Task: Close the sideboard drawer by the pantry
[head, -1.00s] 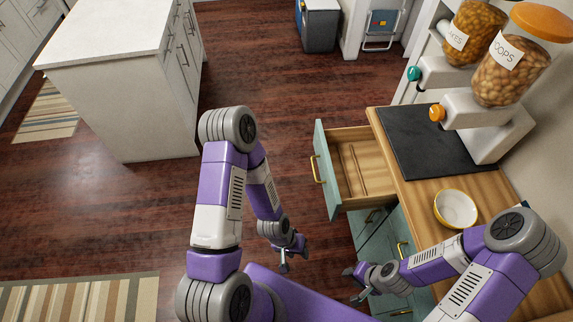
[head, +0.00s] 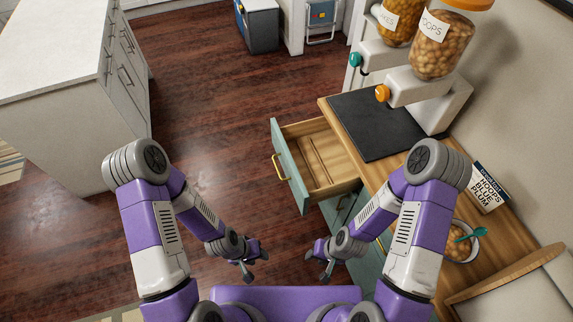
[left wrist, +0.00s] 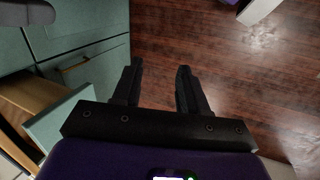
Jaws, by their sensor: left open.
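The sideboard drawer (head: 288,168) is pulled out to the left, with a teal front, brass handle (head: 279,167) and wooden inside with thin dividers. It stands out from the wooden-topped sideboard (head: 385,178). My left gripper (head: 257,268) is open and empty, below and left of the drawer front, apart from it. In the left wrist view its two fingers (left wrist: 160,80) are spread over bare floor, and the drawer's teal front (left wrist: 60,115) shows at lower left. My right gripper (head: 317,267) has its fingers apart and looks empty, below the drawer.
Two dispensers (head: 440,50) stand on a dark slab (head: 375,125) on the sideboard. A box (head: 490,188) and a bowl with a teal spoon (head: 470,238) are at the right. A white island (head: 60,110) is at the left. The dark floor (head: 200,110) between is clear.

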